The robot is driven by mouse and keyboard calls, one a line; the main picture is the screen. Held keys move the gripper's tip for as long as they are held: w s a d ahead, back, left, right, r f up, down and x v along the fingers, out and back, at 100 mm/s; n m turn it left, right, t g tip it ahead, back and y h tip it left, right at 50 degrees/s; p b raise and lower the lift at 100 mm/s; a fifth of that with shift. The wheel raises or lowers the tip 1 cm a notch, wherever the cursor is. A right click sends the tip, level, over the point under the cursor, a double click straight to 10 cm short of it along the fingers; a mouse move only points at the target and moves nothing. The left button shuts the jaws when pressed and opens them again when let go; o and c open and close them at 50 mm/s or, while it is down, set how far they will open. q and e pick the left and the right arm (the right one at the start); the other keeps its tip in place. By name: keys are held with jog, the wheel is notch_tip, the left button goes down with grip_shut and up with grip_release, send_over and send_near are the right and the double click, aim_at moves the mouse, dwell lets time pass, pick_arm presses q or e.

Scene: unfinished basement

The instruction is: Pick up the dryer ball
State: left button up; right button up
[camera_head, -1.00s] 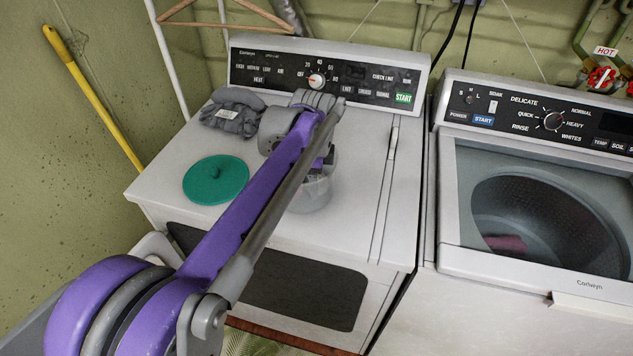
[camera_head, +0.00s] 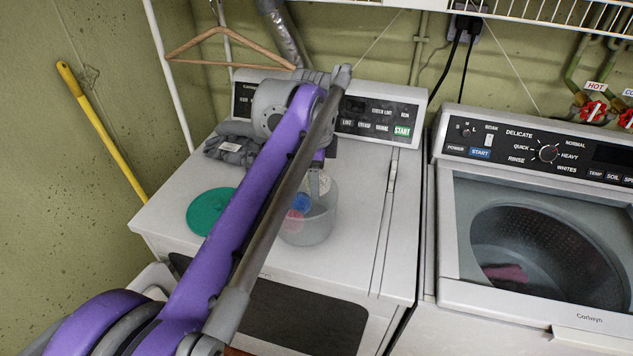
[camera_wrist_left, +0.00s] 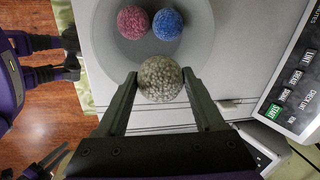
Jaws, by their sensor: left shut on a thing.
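A grey-beige dryer ball (camera_wrist_left: 160,79) sits between the fingertips of my left gripper (camera_wrist_left: 160,82), which is shut on it. In the head view my left gripper (camera_head: 317,182) is above the clear tub (camera_head: 318,232) on the dryer top, partly hidden by my arm. A blue ball (camera_head: 301,203) and a red-pink ball (camera_head: 292,219) lie in the tub. In the left wrist view the pink ball (camera_wrist_left: 133,21) and blue ball (camera_wrist_left: 167,24) are side by side, apart from the held ball.
A green lid (camera_head: 207,212) lies left of the tub, with folded grey cloth (camera_head: 232,150) behind it. The dryer's control panel (camera_head: 385,112) rises at the back. The dryer top right of the tub is clear.

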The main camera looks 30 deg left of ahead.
pick_arm(q)
jog(key=r+p, duration=0.2)
jog(key=r, duration=0.1)
jog(key=w+r+p, duration=0.1)
jog(key=r+p, duration=0.1)
jog(key=r, duration=0.2)
jog(key=shift+w+r+p, duration=0.15)
jog(key=shift+w+p, duration=0.05)
jog(key=shift+p, duration=0.15)
pick_arm(e)
notch_tip(320, 180, up, 6)
jog(key=w, duration=0.2)
jog(key=shift+r, duration=0.25)
pick_arm(q)
jog(key=shift+s, duration=0.1)
jog(key=o, duration=0.7)
jog(key=c, duration=0.4)
